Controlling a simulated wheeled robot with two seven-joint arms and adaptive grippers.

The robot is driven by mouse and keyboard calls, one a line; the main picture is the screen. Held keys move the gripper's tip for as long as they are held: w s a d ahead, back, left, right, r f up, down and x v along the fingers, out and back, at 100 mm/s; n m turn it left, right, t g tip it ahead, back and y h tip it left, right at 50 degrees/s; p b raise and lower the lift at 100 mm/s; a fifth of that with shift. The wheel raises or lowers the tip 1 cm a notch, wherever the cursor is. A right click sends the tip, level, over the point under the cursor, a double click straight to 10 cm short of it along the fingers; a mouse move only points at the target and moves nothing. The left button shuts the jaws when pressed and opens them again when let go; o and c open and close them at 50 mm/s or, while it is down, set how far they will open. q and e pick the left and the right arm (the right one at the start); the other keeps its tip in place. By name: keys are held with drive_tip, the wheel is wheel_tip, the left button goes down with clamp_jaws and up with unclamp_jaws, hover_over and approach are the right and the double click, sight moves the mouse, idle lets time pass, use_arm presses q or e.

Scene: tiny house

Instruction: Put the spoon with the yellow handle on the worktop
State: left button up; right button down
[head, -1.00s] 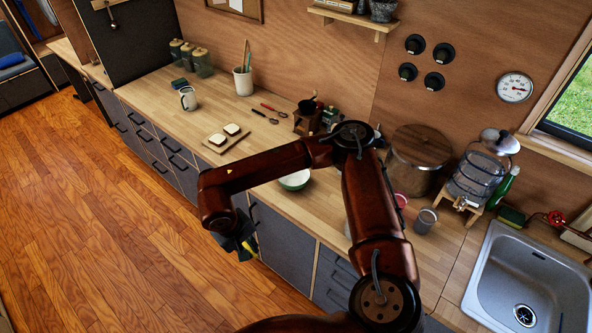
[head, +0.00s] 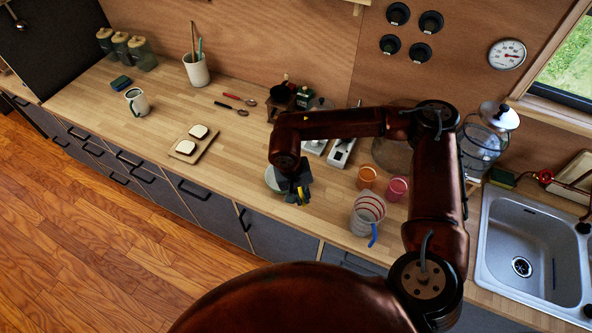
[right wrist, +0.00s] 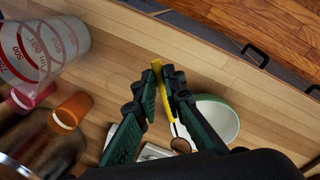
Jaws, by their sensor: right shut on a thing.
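My right gripper (head: 296,190) is shut on the yellow-handled spoon (head: 302,197), over the front part of the wooden worktop (head: 190,110). In the right wrist view, the yellow handle (right wrist: 158,72) is between the fingertips (right wrist: 160,84). The spoon's dark far end shows beyond the fingers, in front of the bowl. I cannot tell whether the spoon touches the worktop. My left gripper is not in view.
A green-and-white bowl (right wrist: 216,118) is close beside the gripper. A striped measuring jug (head: 367,214), an orange cup (head: 367,176) and a pink cup (head: 397,188) stand to the right. A board with bread (head: 193,145) lies left; worktop between it and the bowl is clear.

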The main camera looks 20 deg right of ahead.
drive_tip(key=d+m+g+p, duration=0.1)
drive_tip(key=d+m+p, duration=0.3)
drive_tip(key=m+p, duration=0.35)
drive_tip(key=p, duration=0.2)
hover_over(315, 211)
drive_tip(key=f, duration=0.5)
drive_tip(key=shift+w+a+f, duration=0.2)
drive_tip(key=shift+f, duration=0.55)
drive_tip(key=shift+f+p, duration=0.3)
drive_tip(key=shift+f, duration=0.35)
drive_tip(key=shift+p+x, duration=0.35)
drive_tip(key=shift+x, duration=0.75)
drive_tip(key=shift+w+a+f+y, duration=0.15)
drive_tip(key=shift+a+f+y, duration=0.05)
drive_tip(key=shift+f+y, duration=0.1)
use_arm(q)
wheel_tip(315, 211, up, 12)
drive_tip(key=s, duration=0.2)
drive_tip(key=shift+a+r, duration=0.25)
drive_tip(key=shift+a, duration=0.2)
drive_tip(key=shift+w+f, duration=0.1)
